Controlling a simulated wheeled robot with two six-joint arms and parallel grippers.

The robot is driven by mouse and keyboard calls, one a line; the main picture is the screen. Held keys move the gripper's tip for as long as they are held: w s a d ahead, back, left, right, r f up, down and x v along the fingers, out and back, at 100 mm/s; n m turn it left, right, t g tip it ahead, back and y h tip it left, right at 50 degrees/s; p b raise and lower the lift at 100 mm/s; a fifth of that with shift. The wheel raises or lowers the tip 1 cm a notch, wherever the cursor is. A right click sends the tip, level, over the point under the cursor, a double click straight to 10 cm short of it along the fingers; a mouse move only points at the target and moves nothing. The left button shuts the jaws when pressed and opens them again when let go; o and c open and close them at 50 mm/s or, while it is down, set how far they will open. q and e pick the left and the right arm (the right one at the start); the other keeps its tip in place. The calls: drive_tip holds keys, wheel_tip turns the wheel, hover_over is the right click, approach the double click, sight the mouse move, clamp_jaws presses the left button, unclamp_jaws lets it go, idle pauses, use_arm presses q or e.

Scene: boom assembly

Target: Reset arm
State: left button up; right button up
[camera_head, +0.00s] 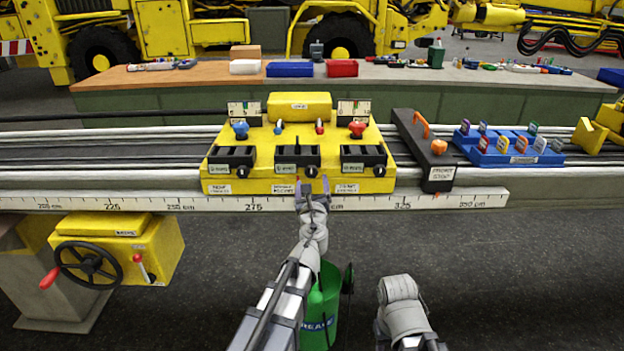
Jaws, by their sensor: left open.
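My left gripper (312,190) is open, its two purple-grey fingers apart and pointing away from me. It is at the front edge of the yellow control box (390,186), in front of the middle black block (298,157) in this view. I see nothing between its fingers. I cannot tell whether it touches the box. My right arm (403,308) shows only as a grey-wrapped link at the bottom, right of centre. Its gripper is not in view.
A ruler rail (440,201) runs along the bench front. A black bar with an orange handle (425,150) and a blue tray of coloured tags (510,157) are to the right. A green bucket (320,305) is below the left arm. A yellow handwheel box (160,250) stands left.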

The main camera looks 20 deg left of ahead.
use_arm(q)
drive_tip(key=v, duration=0.3)
drive_tip(key=shift+s, duration=0.1)
